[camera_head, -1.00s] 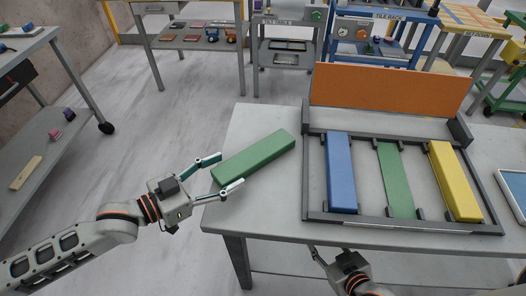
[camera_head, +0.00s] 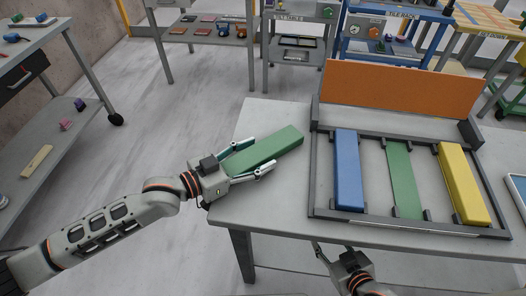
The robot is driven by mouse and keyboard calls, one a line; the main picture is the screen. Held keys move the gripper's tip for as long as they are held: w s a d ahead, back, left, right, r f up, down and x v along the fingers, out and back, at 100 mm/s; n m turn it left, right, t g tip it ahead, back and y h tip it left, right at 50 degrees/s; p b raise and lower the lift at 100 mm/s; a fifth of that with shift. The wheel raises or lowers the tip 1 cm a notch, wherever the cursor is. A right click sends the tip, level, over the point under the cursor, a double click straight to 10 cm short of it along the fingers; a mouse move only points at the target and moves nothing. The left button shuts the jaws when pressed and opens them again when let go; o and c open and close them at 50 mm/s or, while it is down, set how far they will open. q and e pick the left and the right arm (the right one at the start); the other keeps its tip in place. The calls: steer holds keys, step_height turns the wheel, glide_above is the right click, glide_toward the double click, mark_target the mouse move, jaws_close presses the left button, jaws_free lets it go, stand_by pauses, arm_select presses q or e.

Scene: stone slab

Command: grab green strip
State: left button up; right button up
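A green strip (camera_head: 268,148) lies at a slant on the left end of the grey table. My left gripper (camera_head: 256,158) is open, with its two fingers on either side of the strip's near left end. I cannot tell whether the fingers touch the strip. My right gripper (camera_head: 334,254) shows in part at the bottom, below the table's front edge; its fingers look spread and empty.
A dark frame (camera_head: 316,180) on the table holds a blue strip (camera_head: 347,170) and a yellow strip (camera_head: 463,185), with a green slot (camera_head: 404,180) between them. An orange panel (camera_head: 400,88) stands behind. Shelves and carts stand farther back.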

arm_select(q)
steer(key=shift+r, duration=0.1)
steer(key=c, duration=1.1)
steer(key=shift+c, duration=0.2)
